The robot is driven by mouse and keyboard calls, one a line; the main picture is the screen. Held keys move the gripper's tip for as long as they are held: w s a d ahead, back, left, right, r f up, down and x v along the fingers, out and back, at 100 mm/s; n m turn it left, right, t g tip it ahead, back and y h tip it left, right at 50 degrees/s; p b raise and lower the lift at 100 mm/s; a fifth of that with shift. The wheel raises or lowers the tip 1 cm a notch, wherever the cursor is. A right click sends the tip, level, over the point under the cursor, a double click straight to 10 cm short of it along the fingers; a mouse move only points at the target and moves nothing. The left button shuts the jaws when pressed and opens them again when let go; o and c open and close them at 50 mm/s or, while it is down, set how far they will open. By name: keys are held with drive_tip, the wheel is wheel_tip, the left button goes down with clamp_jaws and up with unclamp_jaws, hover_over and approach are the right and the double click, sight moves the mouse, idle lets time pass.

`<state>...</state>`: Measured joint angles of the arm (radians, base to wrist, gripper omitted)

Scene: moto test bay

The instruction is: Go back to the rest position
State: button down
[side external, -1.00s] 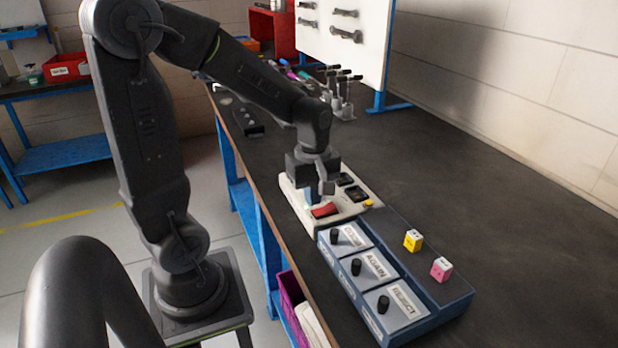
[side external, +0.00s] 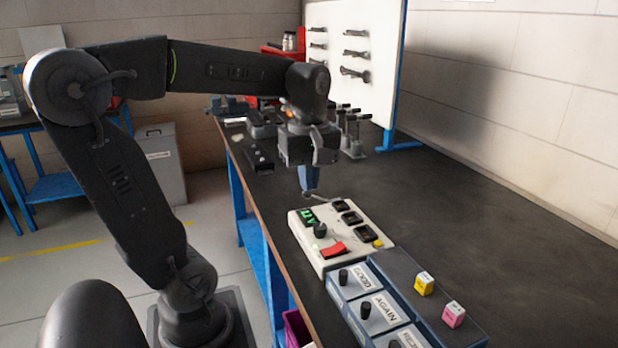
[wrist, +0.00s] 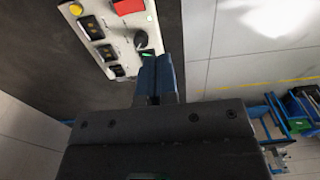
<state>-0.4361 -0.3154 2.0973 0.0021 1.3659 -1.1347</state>
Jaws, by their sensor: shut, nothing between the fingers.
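My gripper (side external: 309,184) hangs in the air above the far end of a cream control box, fingers pointing down. Its blue fingers are together with nothing between them; they also show in the wrist view (wrist: 158,75). The control box (side external: 350,256) stands on the dark bench and carries a red rocker switch (side external: 333,249), a black knob (side external: 320,230), a lit green display (side external: 307,217), several black sockets and a yellow button (side external: 378,243). In the wrist view the box (wrist: 122,44) lies beyond my fingertips, apart from them as far as I can tell.
A blue tray unit (side external: 400,268) with labelled compartments and black knobs adjoins the box. A yellow cube (side external: 424,283) and a pink cube (side external: 453,314) sit on it. Small stands (side external: 352,135) and a white tool board (side external: 352,45) are behind. The bench's right side is clear.

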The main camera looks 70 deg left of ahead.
drive_tip(key=s+d+f+m+t, duration=0.1)
drive_tip(key=d+m+t, duration=0.1)
drive_tip(key=d+m, duration=0.45)
drive_tip(key=n, duration=0.7)
approach(342, 242)
drive_tip(key=shift+m, duration=0.25)
drive_tip(key=f, duration=0.5)
drive_tip(key=w+f, duration=0.1)
drive_tip(key=f, duration=0.1)
drive_tip(key=shift+w+f, duration=0.1)
drive_tip(key=shift+f, duration=0.1)
